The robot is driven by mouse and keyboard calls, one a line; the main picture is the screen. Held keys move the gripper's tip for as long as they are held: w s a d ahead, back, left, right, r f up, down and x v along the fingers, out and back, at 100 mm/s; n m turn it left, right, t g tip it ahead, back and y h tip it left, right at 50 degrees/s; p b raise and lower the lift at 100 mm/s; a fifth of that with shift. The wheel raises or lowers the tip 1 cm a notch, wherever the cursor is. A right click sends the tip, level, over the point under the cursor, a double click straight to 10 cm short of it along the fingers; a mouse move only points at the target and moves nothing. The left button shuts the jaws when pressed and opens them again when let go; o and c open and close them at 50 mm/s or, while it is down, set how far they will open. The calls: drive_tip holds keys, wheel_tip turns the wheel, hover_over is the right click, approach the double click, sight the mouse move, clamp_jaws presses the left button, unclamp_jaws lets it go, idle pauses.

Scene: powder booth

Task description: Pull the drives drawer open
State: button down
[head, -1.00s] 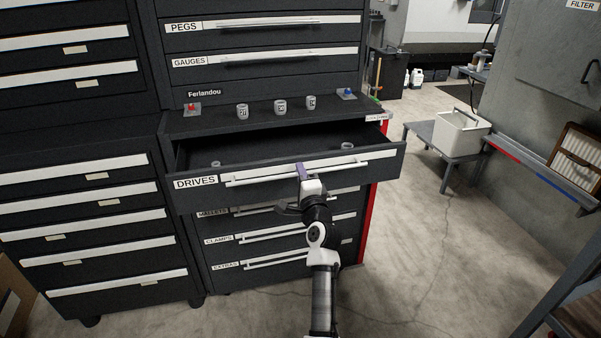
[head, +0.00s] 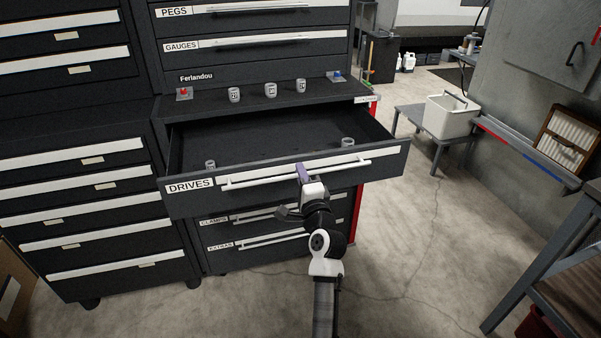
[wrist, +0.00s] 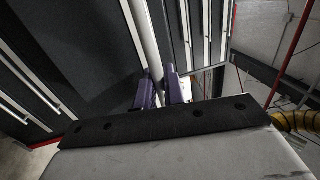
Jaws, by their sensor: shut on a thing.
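The drives drawer (head: 200,203) stands well out of the dark tool cabinet in the head view, with a DRIVES label at its left. Its long pale bar handle (head: 255,181) runs along the front. My gripper (head: 302,173) is at the middle of this handle, shut on it. In the wrist view the purple fingertips (wrist: 160,90) sit on either side of the bar (wrist: 146,45). Inside the drawer I see two small grey sockets, one at the left (head: 210,164) and one at the right (head: 347,143).
Several labelled sockets (head: 271,90) stand on the cabinet ledge above the drawer, with a red knob (head: 184,92) and a blue knob (head: 337,76). A low bench (head: 410,118) with a white bin (head: 450,116) stands at right. The floor (head: 420,240) right of my arm is clear.

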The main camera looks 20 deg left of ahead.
drive_tip(key=c, duration=1.6)
unclamp_jaws()
drive_tip(key=b+v, duration=0.4)
drive_tip(key=v, duration=1)
drive_tip(key=shift+w, duration=0.1)
